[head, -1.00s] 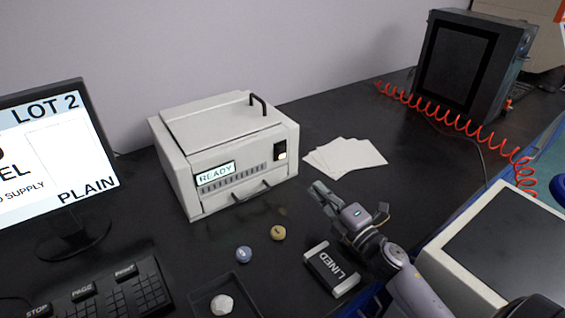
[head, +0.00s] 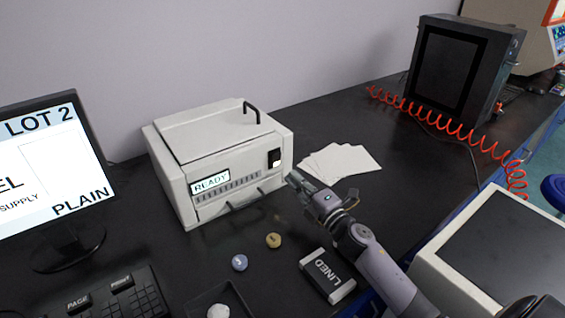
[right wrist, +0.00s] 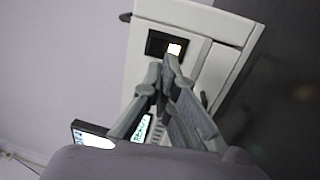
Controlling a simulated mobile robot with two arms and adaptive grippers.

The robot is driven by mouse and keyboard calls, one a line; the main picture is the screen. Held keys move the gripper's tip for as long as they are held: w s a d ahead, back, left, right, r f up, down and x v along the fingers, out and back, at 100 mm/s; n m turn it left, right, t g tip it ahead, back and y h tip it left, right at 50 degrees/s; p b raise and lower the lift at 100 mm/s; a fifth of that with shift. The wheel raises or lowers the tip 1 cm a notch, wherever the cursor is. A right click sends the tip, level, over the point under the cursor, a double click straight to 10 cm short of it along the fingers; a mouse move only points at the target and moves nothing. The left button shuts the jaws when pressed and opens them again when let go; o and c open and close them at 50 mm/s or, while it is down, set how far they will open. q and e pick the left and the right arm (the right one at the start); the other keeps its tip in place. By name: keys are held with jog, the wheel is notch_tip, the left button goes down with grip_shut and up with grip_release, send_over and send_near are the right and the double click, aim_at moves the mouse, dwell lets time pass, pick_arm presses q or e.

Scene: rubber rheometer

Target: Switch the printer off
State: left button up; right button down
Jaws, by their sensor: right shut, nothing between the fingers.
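The printer (head: 228,142) is a light grey box on the black bench, with a lit display reading READY (head: 210,182). Its black rocker switch (head: 274,157) with a white lower part is at the right of the front face. The switch also shows in the right wrist view (right wrist: 157,44), just beyond the fingertips. My right gripper (head: 292,177) is shut and empty, close in front of the printer's front face, a little below and right of the switch. In the right wrist view its fingertips (right wrist: 168,62) overlap the switch's lower edge; contact cannot be told. My left gripper is not in view.
A monitor (head: 62,212) and keyboard (head: 120,300) stand at the left. White sheets (head: 340,162) lie right of the printer.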

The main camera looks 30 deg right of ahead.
aim_at(277, 156)
jog(key=w, duration=0.4)
jog(key=w+a+r, duration=0.1)
jog(key=w, duration=0.1)
jog(key=shift+w+p, duration=0.15)
jog(key=shift+p, duration=0.2)
jog(key=p, duration=0.3)
jog(key=r+g+p, duration=0.1)
jog(key=p, duration=0.2)
jog(key=shift+w+r, duration=0.25)
jog(key=shift+r, duration=0.05)
jog(key=shift+f+p, duration=0.15)
jog(key=shift+p, duration=0.3)
jog(key=shift+f+b, duration=0.15)
jog(key=shift+b, duration=0.2)
jog(key=shift+d, duration=0.1)
